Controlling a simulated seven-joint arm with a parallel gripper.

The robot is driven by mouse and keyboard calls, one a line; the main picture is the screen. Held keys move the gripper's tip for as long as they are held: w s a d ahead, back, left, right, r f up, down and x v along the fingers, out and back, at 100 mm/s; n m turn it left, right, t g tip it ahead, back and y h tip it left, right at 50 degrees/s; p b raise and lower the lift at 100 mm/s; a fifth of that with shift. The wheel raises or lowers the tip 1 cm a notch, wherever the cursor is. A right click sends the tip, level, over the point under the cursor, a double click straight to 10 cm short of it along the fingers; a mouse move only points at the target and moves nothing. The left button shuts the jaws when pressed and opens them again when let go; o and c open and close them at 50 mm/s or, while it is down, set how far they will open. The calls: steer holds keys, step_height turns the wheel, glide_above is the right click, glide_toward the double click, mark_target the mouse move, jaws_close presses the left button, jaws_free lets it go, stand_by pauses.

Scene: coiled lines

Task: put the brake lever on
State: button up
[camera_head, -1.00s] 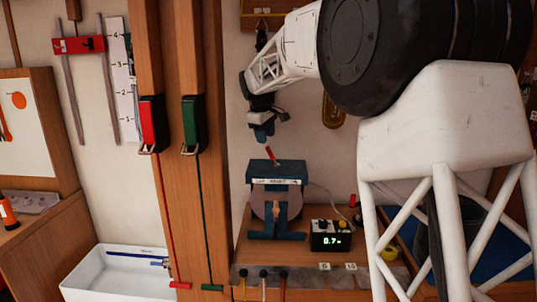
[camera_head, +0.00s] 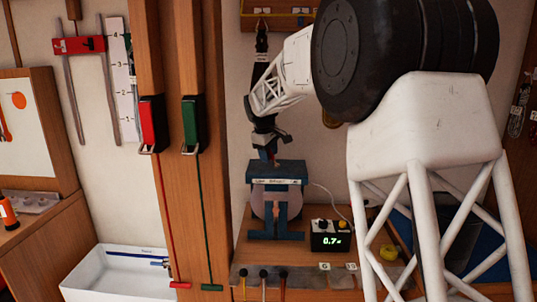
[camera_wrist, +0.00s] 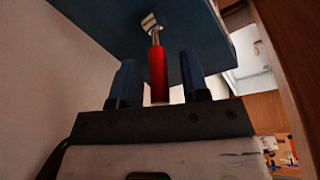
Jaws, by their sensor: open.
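The brake lever (camera_wrist: 158,76) is a red grip on a metal stem, which enters the blue housing (camera_wrist: 120,25). In the wrist view the grip stands between the two blue fingers of my gripper (camera_wrist: 161,82), with a gap on each side. My gripper is open around it, not clamped. In the head view my gripper (camera_head: 269,155) points down just above the top of the blue drum stand (camera_head: 277,171), and its fingers mostly hide the lever. A pale round drum shows inside the stand.
A small black box (camera_head: 331,236) with a lit readout of about 0.7 stands right of the drum stand. Wooden posts with a red clutch (camera_head: 148,124) and a green clutch (camera_head: 194,124) rise to the left. A white tray (camera_head: 85,280) sits lower left.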

stand_by(0.3)
jaws_close()
steer(key=shift+d, duration=0.2)
steer(key=shift+d+r+y, duration=0.2)
steer(key=shift+d+y, duration=0.3)
steer(key=shift+y, duration=0.55)
steer(key=shift+d+r+y, duration=0.2)
steer(key=shift+d+y, duration=0.25)
steer(key=shift+y, duration=0.6)
steer(key=d+y, duration=0.1)
steer(key=y, duration=0.1)
steer(key=shift+d+m+y, duration=0.2)
steer(key=shift+m+y, duration=0.2)
steer(key=shift+d+f+y, duration=0.1)
steer(key=shift+d+y, duration=0.3)
steer(key=shift+y, duration=0.4)
steer(key=shift+d+f+y, duration=0.1)
steer(key=shift+d+y, duration=0.25)
steer(key=shift+y, duration=0.45)
jaws_free()
